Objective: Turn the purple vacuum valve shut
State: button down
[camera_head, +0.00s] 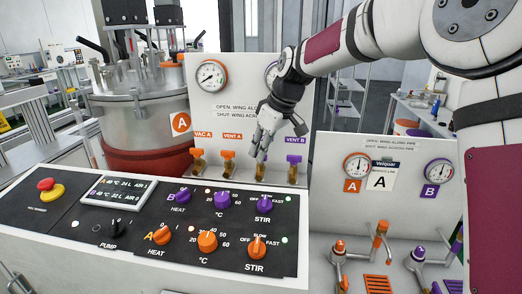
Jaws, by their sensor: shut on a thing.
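The back panel has a row of four small valves: two with orange wings on the left and two on the right. My gripper (263,150) reaches down from the upper right onto the third one, the purple vacuum valve (258,171), and is shut on it. The fingers hide its wing and label, so I cannot tell which way the wing points. Only its brass lower part shows. The purple VENT B valve (293,163) stands just right of it, with its wing across the pipe.
The orange VENT A valve (228,156) and orange VAC A valve (197,155) stand to the left. A gauge (211,76) is above. The knob console (150,222) lies in front, and a second gauge panel (330,190) stands to the right.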

jog(key=shift+w+d+f+n+g+y+b, duration=0.15)
jog(key=shift+n+g, duration=0.15)
jog(key=shift+n, duration=0.5)
jog(key=shift+f+n+g+y+b, duration=0.15)
jog(key=shift+n+g, duration=0.15)
jog(key=shift+n, duration=0.5)
jog(key=shift+r, duration=0.1)
jog(key=c, duration=1.7)
grip_release()
